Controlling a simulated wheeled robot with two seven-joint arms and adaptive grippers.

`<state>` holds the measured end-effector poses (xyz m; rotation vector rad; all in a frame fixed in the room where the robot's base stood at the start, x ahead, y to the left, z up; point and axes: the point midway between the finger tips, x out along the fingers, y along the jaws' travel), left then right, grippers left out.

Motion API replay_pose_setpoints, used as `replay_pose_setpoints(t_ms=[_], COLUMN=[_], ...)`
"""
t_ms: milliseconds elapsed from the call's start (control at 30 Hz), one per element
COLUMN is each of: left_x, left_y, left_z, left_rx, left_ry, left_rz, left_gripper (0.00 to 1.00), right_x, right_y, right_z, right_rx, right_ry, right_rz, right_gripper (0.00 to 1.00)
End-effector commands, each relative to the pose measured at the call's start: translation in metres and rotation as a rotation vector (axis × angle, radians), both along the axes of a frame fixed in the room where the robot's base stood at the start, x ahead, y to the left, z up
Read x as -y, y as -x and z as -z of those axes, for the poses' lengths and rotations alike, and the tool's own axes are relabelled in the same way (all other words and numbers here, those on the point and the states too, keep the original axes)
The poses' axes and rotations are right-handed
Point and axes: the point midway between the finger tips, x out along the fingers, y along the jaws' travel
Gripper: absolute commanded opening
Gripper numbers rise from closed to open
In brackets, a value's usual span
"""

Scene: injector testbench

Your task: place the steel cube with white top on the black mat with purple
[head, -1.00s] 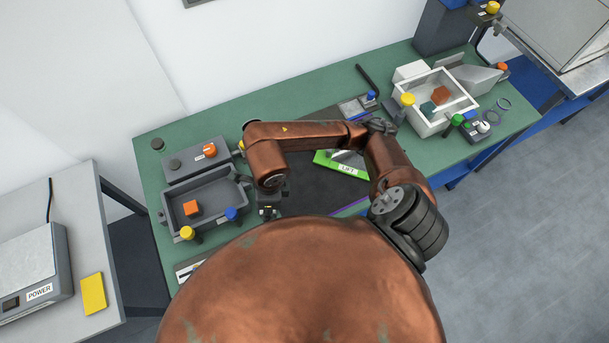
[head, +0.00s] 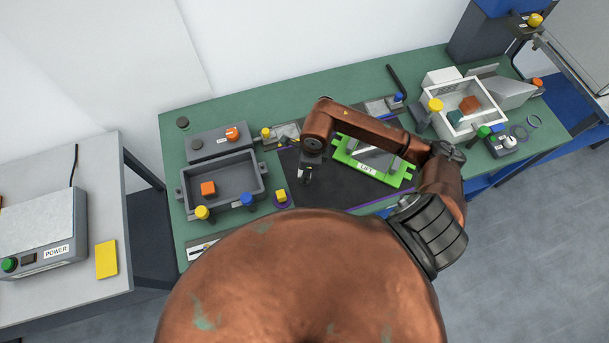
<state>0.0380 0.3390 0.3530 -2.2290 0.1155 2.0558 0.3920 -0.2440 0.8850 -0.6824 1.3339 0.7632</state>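The black mat (head: 335,193) with a purple strip along its near edge lies in the middle of the green bench, partly hidden by my body and arm. My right arm reaches across from the right. My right gripper (head: 305,176) points down over the left part of the mat. It is too small to tell whether its fingers are open or shut, or hold anything. I cannot pick out a steel cube with a white top. My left gripper is not in view.
A green frame marked LIFT (head: 367,169) stands on the mat's right side. A white bin (head: 428,91) is at right.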

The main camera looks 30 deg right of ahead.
Motion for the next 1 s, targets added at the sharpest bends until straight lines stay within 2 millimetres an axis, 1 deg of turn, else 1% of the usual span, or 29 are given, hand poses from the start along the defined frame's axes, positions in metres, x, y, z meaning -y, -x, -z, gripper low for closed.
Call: replay_pose_setpoints(t_ms=[33,100,167,400,500,533,767,1000], left_x=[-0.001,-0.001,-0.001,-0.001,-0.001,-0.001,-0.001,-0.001], left_y=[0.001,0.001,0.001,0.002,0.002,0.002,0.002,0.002], left_z=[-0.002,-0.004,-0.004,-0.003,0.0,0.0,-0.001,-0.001], left_rx=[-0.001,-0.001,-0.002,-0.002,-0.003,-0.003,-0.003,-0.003], left_ry=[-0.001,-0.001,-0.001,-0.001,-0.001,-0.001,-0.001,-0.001], left_rz=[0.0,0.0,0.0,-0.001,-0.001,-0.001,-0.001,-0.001], left_gripper=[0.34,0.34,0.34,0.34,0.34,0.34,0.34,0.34], right_x=[-0.003,-0.003,-0.002,-0.002,-0.002,-0.002,-0.002,-0.002], right_y=[0.003,0.003,0.002,0.001,0.001,0.002,0.002,0.002], right_z=[0.009,0.019,0.023,0.025,0.028,0.029,0.028,0.027], right_rx=[-0.007,-0.005,-0.003,-0.002,-0.002,-0.003,-0.003,-0.003], right_ry=[-0.006,-0.006,-0.004,-0.004,-0.002,-0.002,-0.003,-0.003], right_rz=[0.0,0.001,-0.002,-0.002,-0.002,-0.002,-0.001,-0.001], right_gripper=[0.0,0.0,0.0,0.0,0.0,0.32,0.48,0.49])
